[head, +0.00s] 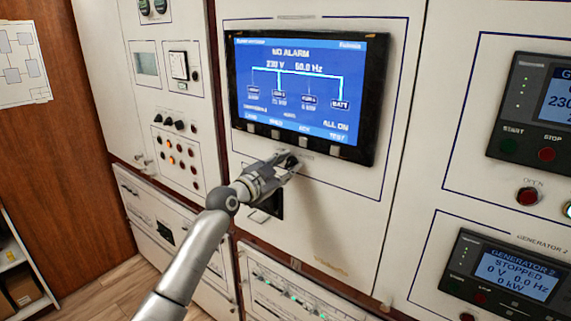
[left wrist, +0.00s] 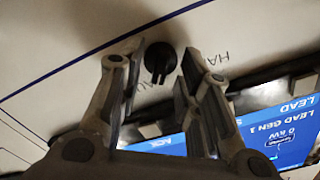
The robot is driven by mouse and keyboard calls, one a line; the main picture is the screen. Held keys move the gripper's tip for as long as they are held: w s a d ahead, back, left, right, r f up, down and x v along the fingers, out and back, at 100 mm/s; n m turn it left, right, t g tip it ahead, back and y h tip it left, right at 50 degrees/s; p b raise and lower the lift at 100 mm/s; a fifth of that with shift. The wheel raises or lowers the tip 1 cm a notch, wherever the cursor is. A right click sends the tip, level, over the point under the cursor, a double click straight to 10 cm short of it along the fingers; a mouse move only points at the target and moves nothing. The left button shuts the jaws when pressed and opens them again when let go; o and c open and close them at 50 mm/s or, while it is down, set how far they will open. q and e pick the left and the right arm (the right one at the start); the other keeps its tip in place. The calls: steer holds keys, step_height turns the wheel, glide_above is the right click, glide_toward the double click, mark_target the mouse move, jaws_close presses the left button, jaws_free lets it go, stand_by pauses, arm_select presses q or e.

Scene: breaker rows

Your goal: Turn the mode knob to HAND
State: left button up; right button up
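The mode knob (left wrist: 160,60) is a small black round knob with a narrow grip bar on the white panel. In the left wrist view, partly hidden lettering beside it begins "HA" on the right, and letters like "AU" show below it. The bar points down in that view; which label it marks I cannot tell. My left gripper (left wrist: 158,75) is open, with one finger on each side of the knob and small gaps visible. In the head view, my left gripper (head: 286,167) is at the panel just below the screen and mostly hides the knob. My right gripper is not in view.
A blue display (head: 302,90) reading "NO ALARM" sits directly above, with buttons along its lower frame. A dark recess with a handle (head: 268,207) lies just below the gripper. Generator controllers (head: 505,276) stand to the right; switches and lamps (head: 175,150) are to the left.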

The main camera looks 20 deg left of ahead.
arm_select(q)
jaws_close()
steer(key=shift+n, duration=0.4)
steer(key=n+b, duration=0.1)
steer(key=n, duration=0.2)
steer(key=shift+n, duration=0.3)
steer(key=n+p, duration=0.1)
steer(key=n, duration=0.8)
steer(key=shift+w+a, duration=0.1)
steer(key=shift+a, duration=0.05)
steer(key=shift+n, duration=0.4)
